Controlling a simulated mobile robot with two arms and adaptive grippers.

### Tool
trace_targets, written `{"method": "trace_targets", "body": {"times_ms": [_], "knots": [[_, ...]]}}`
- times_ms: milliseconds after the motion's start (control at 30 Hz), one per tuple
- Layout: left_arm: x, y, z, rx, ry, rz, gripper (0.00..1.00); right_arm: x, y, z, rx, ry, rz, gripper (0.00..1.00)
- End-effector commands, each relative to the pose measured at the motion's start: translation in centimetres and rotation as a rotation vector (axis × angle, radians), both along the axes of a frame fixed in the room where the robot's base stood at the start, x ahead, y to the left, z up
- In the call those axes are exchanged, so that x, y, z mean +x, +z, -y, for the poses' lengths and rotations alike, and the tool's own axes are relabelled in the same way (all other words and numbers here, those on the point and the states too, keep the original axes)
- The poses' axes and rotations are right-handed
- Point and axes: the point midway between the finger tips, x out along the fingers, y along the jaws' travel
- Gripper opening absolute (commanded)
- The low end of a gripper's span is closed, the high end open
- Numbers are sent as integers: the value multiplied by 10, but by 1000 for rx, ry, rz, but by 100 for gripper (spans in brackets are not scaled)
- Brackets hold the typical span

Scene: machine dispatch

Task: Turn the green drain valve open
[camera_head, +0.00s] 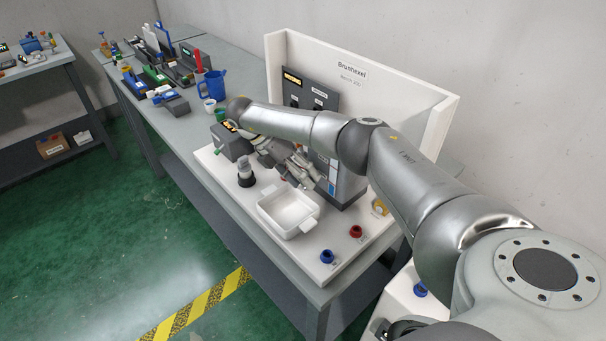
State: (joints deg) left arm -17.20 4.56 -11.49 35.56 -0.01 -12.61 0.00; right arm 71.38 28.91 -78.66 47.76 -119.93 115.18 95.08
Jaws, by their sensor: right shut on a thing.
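The machine (345,188) is a grey unit with a dark labelled panel, standing on a white base in front of a white backboard marked "Brunhexel". My right arm reaches across it from the right. My right gripper (308,178) is at the machine's lower front, above and behind a white tray (270,211). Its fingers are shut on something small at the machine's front. My left gripper is not in view.
A blue knob (327,256) and a red knob (356,231) sit on the white base's front right. A dark-based fitting (245,175) stands left of the tray. A blue jug (214,84) and several tools crowd the bench's far left. The green floor in front is clear.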

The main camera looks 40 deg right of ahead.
Motion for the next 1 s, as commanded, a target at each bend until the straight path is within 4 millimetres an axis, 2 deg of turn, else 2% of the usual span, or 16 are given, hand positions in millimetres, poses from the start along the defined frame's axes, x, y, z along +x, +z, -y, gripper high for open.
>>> {"method": "trace_targets", "body": {"times_ms": [833,867,1000], "knots": [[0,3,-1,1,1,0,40,3,0,0,-6,2,-70,27],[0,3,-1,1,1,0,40,3,0,0,-6,2,-70,52],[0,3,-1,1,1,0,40,3,0,0,-6,2,-70,70]]}}
